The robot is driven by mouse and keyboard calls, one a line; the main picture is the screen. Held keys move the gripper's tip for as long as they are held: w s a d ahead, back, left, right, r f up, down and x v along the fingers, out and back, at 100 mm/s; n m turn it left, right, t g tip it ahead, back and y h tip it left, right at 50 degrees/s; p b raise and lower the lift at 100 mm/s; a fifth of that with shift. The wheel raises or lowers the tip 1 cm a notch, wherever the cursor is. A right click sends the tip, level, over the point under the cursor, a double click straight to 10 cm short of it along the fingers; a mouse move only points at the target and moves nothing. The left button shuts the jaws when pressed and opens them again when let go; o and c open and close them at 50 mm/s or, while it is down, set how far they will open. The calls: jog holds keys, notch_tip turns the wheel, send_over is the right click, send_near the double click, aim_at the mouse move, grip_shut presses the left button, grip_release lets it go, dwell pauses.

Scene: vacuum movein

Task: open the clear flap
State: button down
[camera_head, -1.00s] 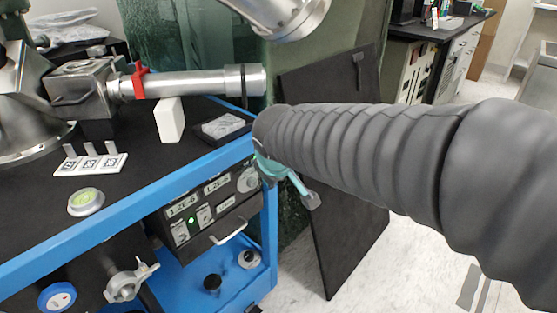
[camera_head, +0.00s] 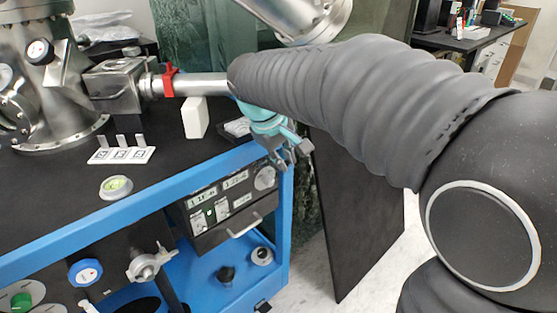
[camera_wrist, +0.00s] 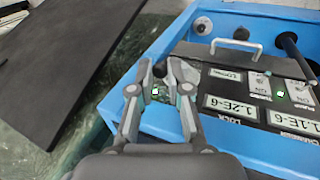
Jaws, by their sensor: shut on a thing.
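The wrist view shows small switch plates (camera_wrist: 251,84) on the box's panel. My gripper (camera_head: 292,157) is beside the cart's right front corner, just right of the box. In the wrist view my gripper (camera_wrist: 160,73) has its fingertips close together with a small dark thing between them. What that thing is, I cannot tell.
The blue cart frame (camera_head: 150,188) runs below and left of my gripper. A dark board (camera_head: 362,215) leans to its right.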

jog(key=shift+r, duration=0.1)
jog(key=c, duration=1.4)
grip_release()
jog(key=v, duration=1.2)
jog(key=shift+w, duration=0.15)
